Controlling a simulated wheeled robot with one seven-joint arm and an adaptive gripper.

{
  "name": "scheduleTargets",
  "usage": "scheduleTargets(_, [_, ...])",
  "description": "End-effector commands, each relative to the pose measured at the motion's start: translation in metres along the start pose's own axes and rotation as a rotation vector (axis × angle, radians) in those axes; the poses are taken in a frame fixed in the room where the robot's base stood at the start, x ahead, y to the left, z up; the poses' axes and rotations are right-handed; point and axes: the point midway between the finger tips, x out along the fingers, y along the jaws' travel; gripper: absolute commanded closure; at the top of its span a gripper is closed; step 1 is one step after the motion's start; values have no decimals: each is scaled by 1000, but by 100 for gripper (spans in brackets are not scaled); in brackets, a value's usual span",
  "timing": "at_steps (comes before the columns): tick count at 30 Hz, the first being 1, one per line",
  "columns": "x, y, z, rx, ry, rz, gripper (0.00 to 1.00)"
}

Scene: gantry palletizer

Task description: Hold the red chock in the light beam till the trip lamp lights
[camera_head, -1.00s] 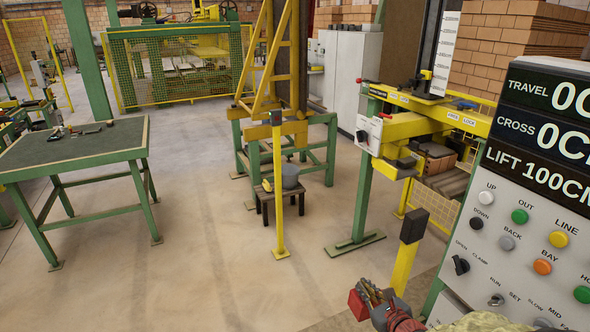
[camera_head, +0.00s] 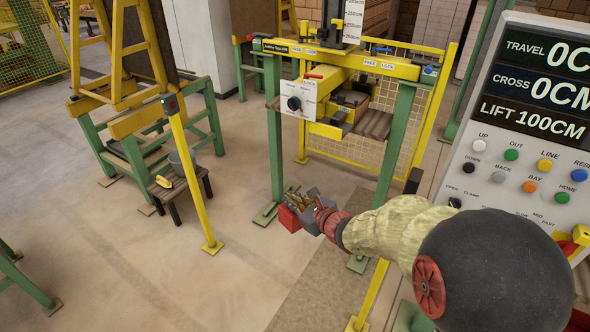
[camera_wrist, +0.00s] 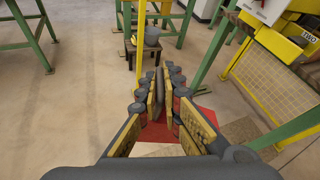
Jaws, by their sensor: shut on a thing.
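The red chock (camera_head: 289,219) is at the tip of my gripper (camera_head: 299,203), which is shut on it in mid-air. In the wrist view the red chock (camera_wrist: 203,118) shows below and between the fingers of my gripper (camera_wrist: 159,90), partly hidden by them. A yellow post (camera_head: 193,180) with a dark head (camera_head: 170,105) stands left of the gripper. Another dark-topped post (camera_head: 413,181) stands to the right, partly hidden by my arm. The chock appears between these posts in the picture. No light beam is visible, and I cannot make out a lit trip lamp.
A control panel (camera_head: 520,150) with buttons and displays stands close at right. A green and yellow gantry frame (camera_head: 275,130) is behind the gripper. A small dark stool (camera_head: 182,190) carries a grey bucket and a yellow item.

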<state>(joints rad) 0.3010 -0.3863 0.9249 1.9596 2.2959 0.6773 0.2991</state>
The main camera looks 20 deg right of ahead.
Motion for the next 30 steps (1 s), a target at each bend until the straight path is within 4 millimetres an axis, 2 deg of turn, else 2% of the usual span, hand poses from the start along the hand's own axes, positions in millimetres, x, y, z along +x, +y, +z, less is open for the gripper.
scheduleTargets(1, [-13, -11, 23, 0, -2, -13, 100])
scheduleTargets(4, [-28, -24, 42, 7, 3, -31, 100])
scheduleTargets(7, [-37, -32, 53, 10, 7, -42, 100])
scheduleTargets(16, [-36, -47, 56, 15, 12, -48, 100])
scheduleTargets(30, [-17, -93, 56, 13, 11, -48, 100])
